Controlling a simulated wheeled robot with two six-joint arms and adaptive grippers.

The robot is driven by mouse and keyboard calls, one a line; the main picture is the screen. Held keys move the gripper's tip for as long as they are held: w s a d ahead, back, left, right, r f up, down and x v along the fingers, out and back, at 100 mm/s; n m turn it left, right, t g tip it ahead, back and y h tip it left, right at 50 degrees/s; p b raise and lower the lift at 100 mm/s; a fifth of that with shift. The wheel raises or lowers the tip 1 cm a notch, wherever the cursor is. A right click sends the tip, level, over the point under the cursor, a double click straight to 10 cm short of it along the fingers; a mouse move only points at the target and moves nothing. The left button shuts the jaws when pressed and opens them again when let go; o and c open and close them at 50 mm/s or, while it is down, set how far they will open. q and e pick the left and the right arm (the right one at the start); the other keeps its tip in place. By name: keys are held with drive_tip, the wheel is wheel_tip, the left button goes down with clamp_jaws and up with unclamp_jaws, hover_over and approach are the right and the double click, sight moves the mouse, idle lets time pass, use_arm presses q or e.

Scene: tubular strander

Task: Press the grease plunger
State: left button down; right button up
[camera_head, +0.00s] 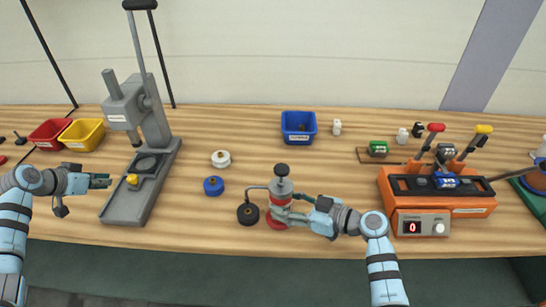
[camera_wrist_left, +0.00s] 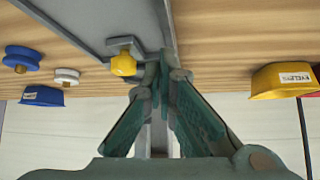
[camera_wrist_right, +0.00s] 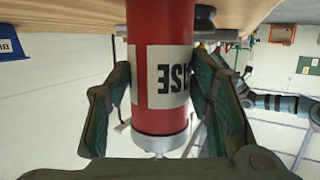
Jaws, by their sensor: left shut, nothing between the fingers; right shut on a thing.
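A grey lever press (camera_head: 140,190) with a yellow part (camera_head: 132,180) stands between my left gripper and the dispenser. White (camera_head: 220,158) and blue (camera_head: 213,186) spools lie near the middle. Blue (camera_head: 298,127), yellow (camera_head: 83,135) and red (camera_head: 48,134) bins stand behind. An orange lever unit (camera_head: 440,195) is at right.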

use_arm(q)
drive_tip(key=w+d+r+m+h, duration=0.2)
drive_tip(key=d+r+h, duration=0.1)
drive_tip(key=d, duration=0.4)
drive_tip(key=w+d+r+m+h, duration=0.1)
drive_tip(key=d+r+h, duration=0.15)
drive_tip(key=d, duration=0.55)
drive_tip(key=s+d+r+m+g+h, duration=0.2)
drive_tip(key=d+r+m+g+h, duration=0.2)
drive_tip(key=d, duration=0.7)
drive_tip(key=s+d+r+m+g+h, duration=0.3)
drive_tip(key=d+r+m, duration=0.6)
drive_tip(key=d, duration=0.3)
drive_tip(key=shift+s+r+g+h, duration=0.35)
drive_tip(key=shift+r+g+h, duration=0.25)
drive_tip(key=shift+g, duration=0.2)
hover_over(282, 170)
drive_tip(key=v, duration=0.2)
wheel_tip(282, 170, down, 3)
drive_tip(key=shift+d+r, duration=0.1)
drive_tip(key=shift+w+f, duration=0.1)
drive_tip(key=shift+f, duration=2)
